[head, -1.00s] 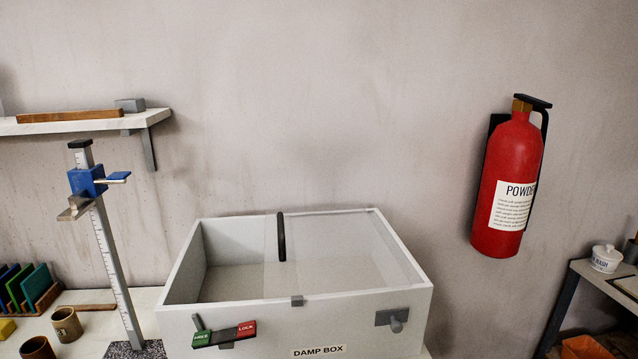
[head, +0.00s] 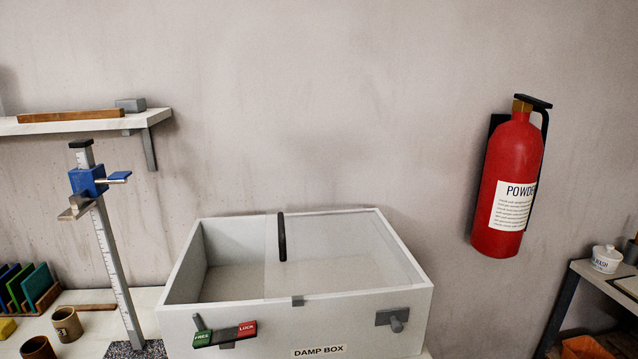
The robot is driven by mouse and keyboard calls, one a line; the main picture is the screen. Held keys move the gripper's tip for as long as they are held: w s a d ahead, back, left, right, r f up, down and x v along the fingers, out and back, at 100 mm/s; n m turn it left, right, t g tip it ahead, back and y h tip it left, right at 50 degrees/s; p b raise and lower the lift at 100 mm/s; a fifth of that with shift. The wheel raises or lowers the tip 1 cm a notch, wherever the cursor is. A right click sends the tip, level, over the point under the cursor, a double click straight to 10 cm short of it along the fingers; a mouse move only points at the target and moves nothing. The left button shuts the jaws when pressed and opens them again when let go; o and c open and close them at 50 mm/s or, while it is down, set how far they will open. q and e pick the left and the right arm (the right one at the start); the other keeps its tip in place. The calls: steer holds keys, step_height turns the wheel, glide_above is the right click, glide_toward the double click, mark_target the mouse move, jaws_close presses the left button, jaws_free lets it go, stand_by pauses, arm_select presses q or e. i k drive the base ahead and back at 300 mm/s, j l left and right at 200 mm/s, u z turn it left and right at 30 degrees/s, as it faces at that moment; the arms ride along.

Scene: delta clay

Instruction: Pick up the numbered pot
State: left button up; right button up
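A small brown pot (head: 66,325) with a dark mark like a 3 on its side stands upright on the pale bench at the lower left. A second brown pot (head: 38,349) stands in front of it, cut off by the bottom edge; I cannot make out a number on it. Neither of my grippers is in view.
A height gauge (head: 112,250) stands right of the pots. The open-topped damp box (head: 365,335), with a clear panel partly over it, is at centre. Coloured tiles in a rack (head: 30,290) are at left. A red extinguisher (head: 508,185) hangs on the wall.

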mark_target(65, 320)
steer(key=u, duration=1.75)
